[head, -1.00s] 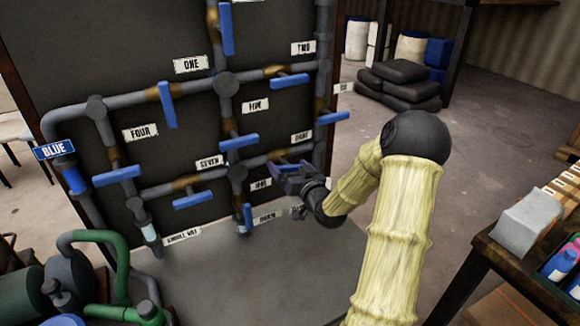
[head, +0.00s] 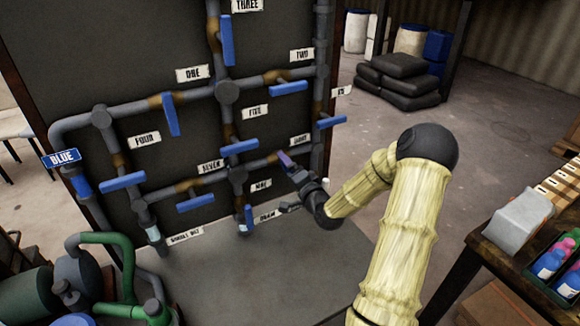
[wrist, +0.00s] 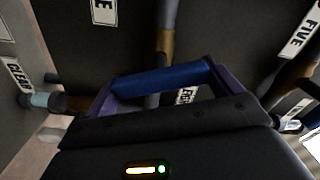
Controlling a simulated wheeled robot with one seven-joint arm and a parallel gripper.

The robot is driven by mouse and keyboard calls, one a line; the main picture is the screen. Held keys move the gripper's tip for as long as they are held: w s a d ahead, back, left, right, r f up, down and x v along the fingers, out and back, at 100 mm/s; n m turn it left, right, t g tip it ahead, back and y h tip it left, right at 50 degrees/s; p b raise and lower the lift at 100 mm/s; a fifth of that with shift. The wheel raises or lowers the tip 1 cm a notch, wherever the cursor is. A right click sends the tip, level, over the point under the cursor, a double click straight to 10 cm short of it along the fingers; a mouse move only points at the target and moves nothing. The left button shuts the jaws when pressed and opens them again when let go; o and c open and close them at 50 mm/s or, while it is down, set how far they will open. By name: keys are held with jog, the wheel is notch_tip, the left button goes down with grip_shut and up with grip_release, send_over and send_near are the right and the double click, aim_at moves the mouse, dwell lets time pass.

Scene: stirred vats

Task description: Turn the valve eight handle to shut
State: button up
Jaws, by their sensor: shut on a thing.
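The valve panel carries grey pipes with brass valve bodies and blue bar handles. The EIGHT label (head: 301,140) sits above the lower right pipe run, where a brass body (head: 275,158) shows. My gripper (head: 289,163) is at this valve, its fingers tilted in the head view, and they hide the handle there. In the wrist view the blue valve eight handle (wrist: 160,80) lies between the two purple fingers, with my gripper (wrist: 165,88) shut on it. The handle looks crosswise to the brass and grey pipe (wrist: 165,45) behind it.
Other blue handles are close by: one under FIVE (head: 239,147), one at the right edge (head: 331,122) and one under SEVEN (head: 195,202). Green pump gear (head: 110,260) stands lower left. A table with bottles (head: 545,262) is at right. Open floor lies between.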

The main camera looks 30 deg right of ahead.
jog(key=shift+d+f+m+p, duration=0.15)
jog(key=shift+m+p, duration=0.4)
jog(key=shift+m, duration=1.05)
jog(key=o, duration=0.7)
jog(key=shift+s, duration=0.1)
jog(key=s+p, duration=0.2)
jog(key=s, duration=1.3)
jog(key=shift+d+r, duration=0.35)
jog(key=shift+d, duration=0.1)
